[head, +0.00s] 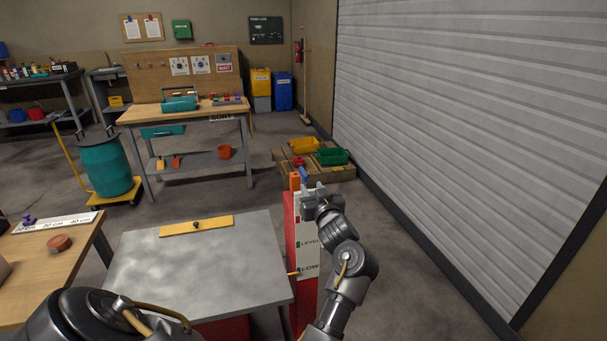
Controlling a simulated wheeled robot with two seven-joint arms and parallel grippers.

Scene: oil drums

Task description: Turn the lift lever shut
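A red and white post (307,240) stands at the right edge of a grey lift table (200,265). Its white face has a "LEVEL" mark and a lower one that seems to read "LOW…". A small yellow pointer (293,273) sits near the lower mark. At the post's top is an upright orange piece (295,181), which may be the lift lever; red and blue parts show just behind it.
A yellow bar (196,226) with a dark knob lies on the lift table. A wooden table (40,265) stands left. A teal drum (105,166) on a yellow dolly, a workbench (185,112) and crates (333,156) are behind. A shutter (460,130) closes the right side.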

